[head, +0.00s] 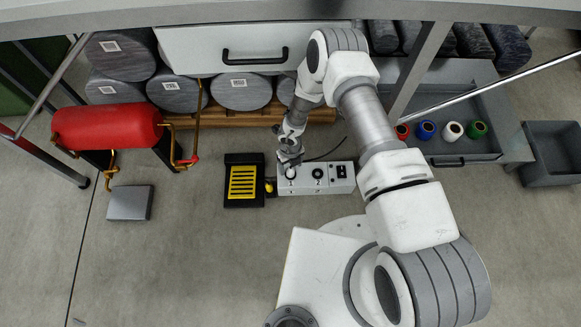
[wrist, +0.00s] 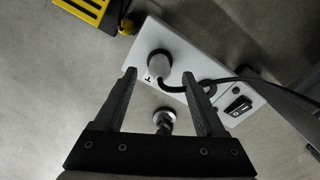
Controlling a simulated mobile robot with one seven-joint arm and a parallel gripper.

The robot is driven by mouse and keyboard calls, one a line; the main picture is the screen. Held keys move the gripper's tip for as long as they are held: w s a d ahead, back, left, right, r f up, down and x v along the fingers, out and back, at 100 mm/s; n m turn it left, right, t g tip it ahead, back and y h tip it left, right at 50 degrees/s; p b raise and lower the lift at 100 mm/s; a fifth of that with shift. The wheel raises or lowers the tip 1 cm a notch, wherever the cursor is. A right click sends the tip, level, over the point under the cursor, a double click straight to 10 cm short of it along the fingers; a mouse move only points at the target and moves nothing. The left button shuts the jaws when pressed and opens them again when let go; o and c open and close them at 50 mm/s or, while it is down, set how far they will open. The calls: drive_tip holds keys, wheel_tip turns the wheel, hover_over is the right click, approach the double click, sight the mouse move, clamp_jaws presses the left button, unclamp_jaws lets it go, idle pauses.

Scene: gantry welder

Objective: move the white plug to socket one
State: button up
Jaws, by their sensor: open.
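The white plug (head: 291,172) is at socket one on the white socket box (head: 302,188), beside the printed 1. In the wrist view, the plug (wrist: 159,64) stands in a dark round socket ring, and its black cable runs off to the right. I cannot tell how deep it sits. My gripper (head: 289,160) is over the plug's end of the box. In the wrist view, my gripper (wrist: 159,75) is open, with its fingertips apart on either side of the plug's near edge. Socket two (head: 317,173) is a dark round opening with no plug visible in it.
A rocker switch (head: 341,171) is at the box's right end. A black and yellow unit (head: 243,181) stands left of the box. A red tank (head: 107,126), a drawer (head: 245,47) and a tray of coloured spools (head: 452,131) surround the area. Floor in front is partly clear.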

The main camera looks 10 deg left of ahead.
wheel_tip(320, 180, up, 14)
drive_tip(key=p, duration=0.4)
drive_tip(key=shift+s+f, duration=0.1)
drive_tip(key=shift+f, duration=0.05)
